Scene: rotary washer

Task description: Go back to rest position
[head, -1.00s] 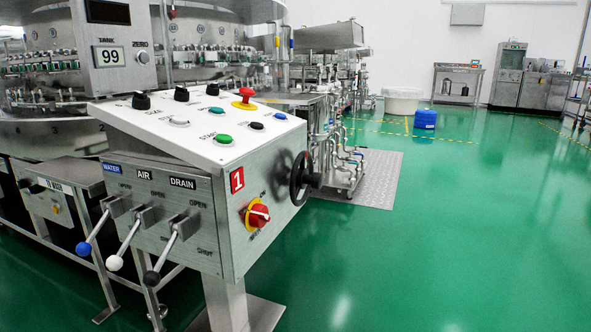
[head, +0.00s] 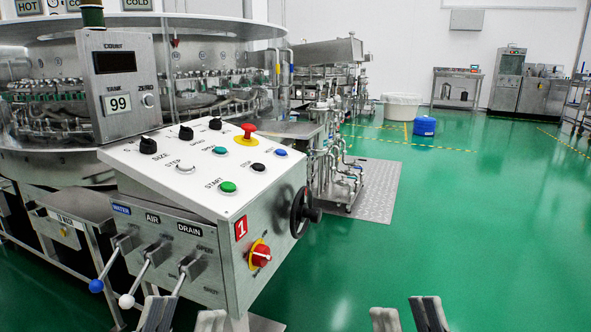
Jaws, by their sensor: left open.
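My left gripper (head: 184,316) shows only its fingertips at the bottom edge of the head view. They stand apart with nothing between them, just in front of the lower part of the control console (head: 262,212). My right gripper (head: 406,316) also shows only its fingertips at the bottom edge, apart and empty over the green floor. The rest of both grippers and both arms is below the picture.
The console carries knobs, buttons, a black handwheel (head: 303,214), a red rotary switch (head: 260,254) and three levers with blue (head: 96,286), white (head: 126,301) and black ends. The washer stands behind it. The green floor (head: 450,220) to the right is clear.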

